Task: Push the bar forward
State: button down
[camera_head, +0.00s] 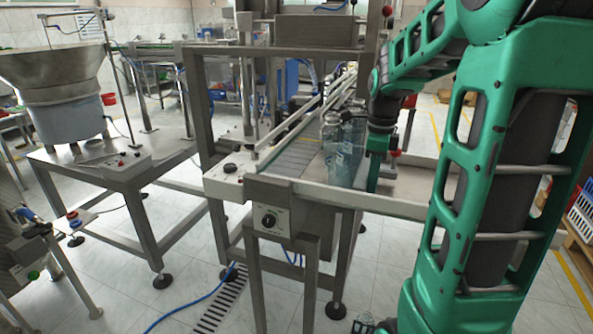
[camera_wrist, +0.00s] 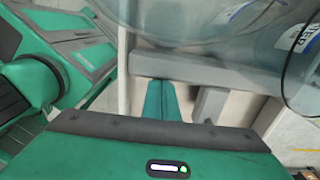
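My gripper (camera_head: 374,180) hangs fingers-down at the right side of the conveyor, just right of the clear bottles (camera_head: 342,150). In the wrist view its two green fingers (camera_wrist: 163,100) lie side by side with no visible gap, and nothing shows between them. A grey metal rail (camera_wrist: 232,74) runs along the conveyor side beyond the fingertips; whether they touch it I cannot tell. Long pale guide bars (camera_head: 305,108) run along the conveyor behind the bottles. Which of these is the task's bar is not clear. My arm hides part of the conveyor's right side.
The conveyor belt (camera_head: 290,158) has a control box (camera_head: 270,218) at its near end. A metal frame (camera_head: 199,100) stands over it. A small red-topped part (camera_head: 395,154) is right of my gripper. Clear bottles (camera_wrist: 255,30) also fill the wrist view's upper right.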

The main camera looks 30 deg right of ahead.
jog(key=shift+w+a, duration=1.9)
jog(key=shift+w, duration=0.3)
jog(key=shift+w+a, duration=1.9)
jog(key=shift+w, duration=0.35)
jog(key=shift+w+a, duration=1.9)
jog(key=shift+w, duration=0.3)
jog(key=shift+w+a+r, duration=0.1)
jog(key=shift+w+a, duration=0.25)
jog(key=shift+w, duration=0.1)
jog(key=shift+w+a+r, duration=0.2)
jog(key=shift+a+r, duration=0.15)
jog(key=shift+a, duration=0.25)
jog(key=shift+s+a+r, duration=0.1)
jog(key=shift+a+r, duration=0.05)
jog(key=shift+w+f, duration=0.25)
jog(key=shift+f, duration=0.05)
jog(key=shift+w+d+r, duration=0.1)
jog(key=shift+d+r, duration=0.05)
jog(key=shift+r, duration=0.4)
jog(key=shift+w+d+r, duration=0.1)
jog(key=shift+r, duration=0.45)
jog(key=shift+a+r, duration=0.1)
jog(key=shift+r, duration=0.25)
jog(key=shift+w+r, duration=0.5)
jog(key=shift+w, duration=0.05)
notch_tip(320, 180, up, 6)
jog(key=s+d, duration=0.1)
jog(key=s, duration=0.1)
jog(key=shift+s+d+f, duration=0.15)
jog(key=shift+s+f, duration=0.05)
